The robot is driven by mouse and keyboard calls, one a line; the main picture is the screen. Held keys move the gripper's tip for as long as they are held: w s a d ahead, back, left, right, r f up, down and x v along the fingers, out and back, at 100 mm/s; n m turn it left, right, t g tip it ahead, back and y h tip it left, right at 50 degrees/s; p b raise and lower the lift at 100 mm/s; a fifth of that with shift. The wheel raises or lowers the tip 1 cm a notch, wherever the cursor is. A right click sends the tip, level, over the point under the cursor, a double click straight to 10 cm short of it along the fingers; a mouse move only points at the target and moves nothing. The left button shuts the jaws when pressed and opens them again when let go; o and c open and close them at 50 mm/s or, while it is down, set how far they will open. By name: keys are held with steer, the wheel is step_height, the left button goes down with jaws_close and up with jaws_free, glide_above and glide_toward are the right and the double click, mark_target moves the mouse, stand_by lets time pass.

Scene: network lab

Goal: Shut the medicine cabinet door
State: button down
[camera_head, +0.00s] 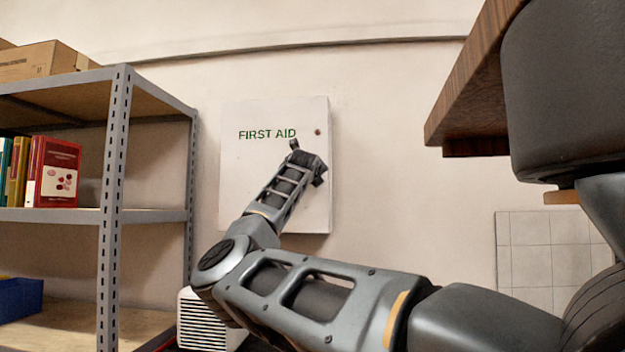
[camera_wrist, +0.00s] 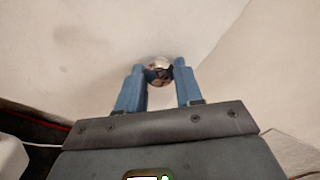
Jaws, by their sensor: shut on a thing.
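The medicine cabinet (camera_head: 265,170) is a white box on the wall with green FIRST AID lettering. Its door front faces me and looks flush or nearly so with the body; I cannot tell whether a small gap remains. A small dark round spot sits at its upper right. My gripper (camera_head: 312,168) is at the right part of the door front, its fingers mostly hidden behind my wrist. In the wrist view my gripper's two blue fingers are shut on a round shiny knob (camera_wrist: 158,64), with the pale door surface (camera_wrist: 80,50) around it.
A grey metal shelf (camera_head: 118,200) with books (camera_head: 55,170) and a cardboard box (camera_head: 45,60) stands at the left. A blue bin (camera_head: 20,298) sits on its lower level. A wooden board (camera_head: 470,80) juts in at upper right. Bare wall lies right of the cabinet.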

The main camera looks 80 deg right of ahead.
steer(key=shift+d+r, duration=0.15)
steer(key=c, duration=0.7)
jaws_free()
steer(key=shift+d, duration=0.15)
steer(key=shift+c, duration=0.2)
steer(key=a+b, duration=0.2)
steer(key=a, duration=0.5)
steer(key=shift+s+a, duration=0.4)
steer(key=shift+s, duration=0.05)
